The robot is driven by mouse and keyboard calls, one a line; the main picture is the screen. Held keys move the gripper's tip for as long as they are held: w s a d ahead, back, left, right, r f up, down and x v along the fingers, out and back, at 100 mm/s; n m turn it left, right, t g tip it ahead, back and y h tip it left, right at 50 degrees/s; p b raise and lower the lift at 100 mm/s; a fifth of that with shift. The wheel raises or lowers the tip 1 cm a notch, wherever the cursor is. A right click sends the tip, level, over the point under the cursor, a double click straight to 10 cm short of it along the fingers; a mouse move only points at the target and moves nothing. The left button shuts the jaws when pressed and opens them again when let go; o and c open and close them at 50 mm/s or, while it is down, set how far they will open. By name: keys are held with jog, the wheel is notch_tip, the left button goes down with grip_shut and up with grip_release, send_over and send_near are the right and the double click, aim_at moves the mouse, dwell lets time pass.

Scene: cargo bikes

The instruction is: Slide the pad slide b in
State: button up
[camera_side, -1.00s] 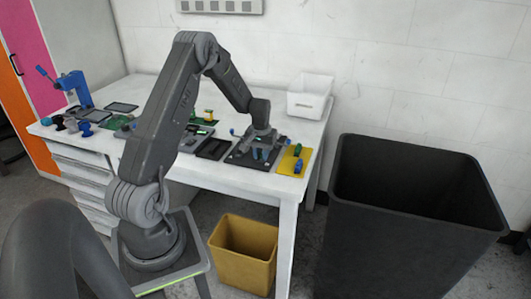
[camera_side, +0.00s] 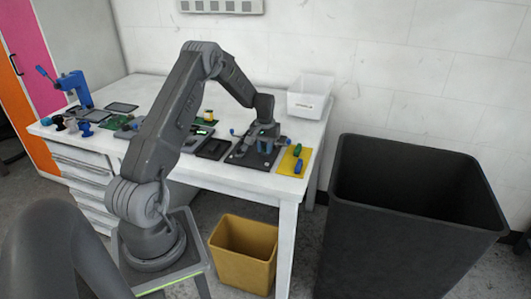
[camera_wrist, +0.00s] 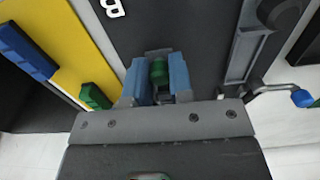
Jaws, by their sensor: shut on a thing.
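My gripper (camera_wrist: 159,80) has two blue fingers, seen in the wrist view. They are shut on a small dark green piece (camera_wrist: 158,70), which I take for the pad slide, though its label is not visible. A grey fixture shows around the piece, partly hidden by the fingers. All of this is over a dark plate (camera_wrist: 205,28) with a white letter near its upper left edge. In the side view my gripper (camera_side: 267,148) is low over the dark plate (camera_side: 240,158); I cannot tell whether the piece is seated in the fixture.
A yellow mat (camera_side: 285,168) beside the plate carries a blue piece (camera_wrist: 25,48) and a green piece (camera_wrist: 95,96). A grey bracket (camera_wrist: 245,50) and a blue-tipped crank (camera_wrist: 302,98) stand to the right in the wrist view. A white bin (camera_side: 308,103) is behind.

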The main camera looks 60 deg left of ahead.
jog(key=shift+w+a, duration=1.5)
jog(key=shift+w, duration=0.05)
jog(key=o, duration=0.6)
jog(key=shift+o, duration=0.2)
jog(key=shift+w+r, duration=0.1)
jog(key=shift+r, duration=2.2)
jog(key=s+d+r, duration=0.3)
jog(key=s+d, duration=0.1)
jog(key=shift+s+d, duration=0.15)
jog(key=shift+s, duration=0.1)
